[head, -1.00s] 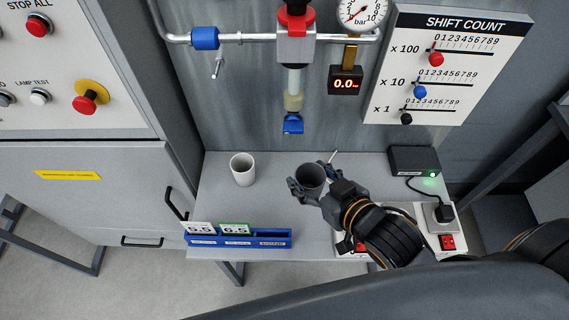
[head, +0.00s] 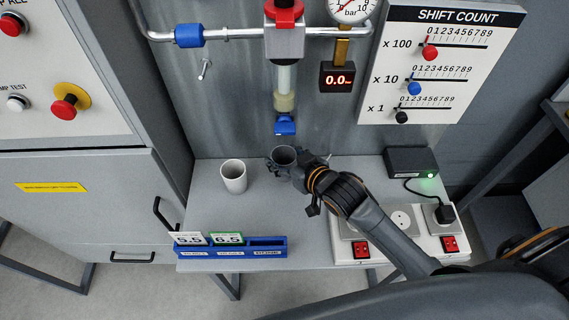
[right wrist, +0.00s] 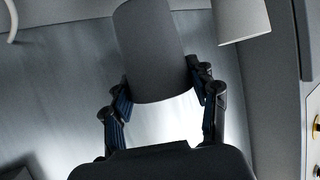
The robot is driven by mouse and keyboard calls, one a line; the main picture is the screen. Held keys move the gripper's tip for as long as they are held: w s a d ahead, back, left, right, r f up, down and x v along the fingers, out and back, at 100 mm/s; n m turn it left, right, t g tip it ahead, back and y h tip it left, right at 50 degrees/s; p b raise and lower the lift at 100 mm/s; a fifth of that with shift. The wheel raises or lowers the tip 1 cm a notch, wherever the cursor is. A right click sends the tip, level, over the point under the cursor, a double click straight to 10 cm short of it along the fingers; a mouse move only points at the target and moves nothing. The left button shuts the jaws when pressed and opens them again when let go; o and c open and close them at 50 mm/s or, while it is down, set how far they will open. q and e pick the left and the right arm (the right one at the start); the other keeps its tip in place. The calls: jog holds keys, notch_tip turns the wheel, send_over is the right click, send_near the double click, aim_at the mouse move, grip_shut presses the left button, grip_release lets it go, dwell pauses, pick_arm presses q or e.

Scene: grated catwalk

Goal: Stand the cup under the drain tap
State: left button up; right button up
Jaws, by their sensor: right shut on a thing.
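A dark grey cup (head: 284,155) is held upright in my right gripper (head: 288,164), just below the blue drain tap (head: 285,125) in the head view. I cannot tell whether its base touches the bench. In the right wrist view the grey cup (right wrist: 153,52) sits between the two fingers (right wrist: 163,100), which close on its sides. The drain tap hangs under a clear sight tube (head: 286,80). My left gripper is not in view.
A white cup (head: 233,177) stands on the grey bench (head: 215,212), left of the grey cup. A blue holder (head: 255,252) with number cards is at the front edge. A power strip (head: 375,250) and a black box (head: 411,161) are on the right.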

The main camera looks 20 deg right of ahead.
jog(key=shift+f, duration=1.6)
jog(key=shift+f, duration=0.15)
jog(key=o, duration=1)
jog(key=shift+c, duration=0.2)
jog(key=v, duration=1.2)
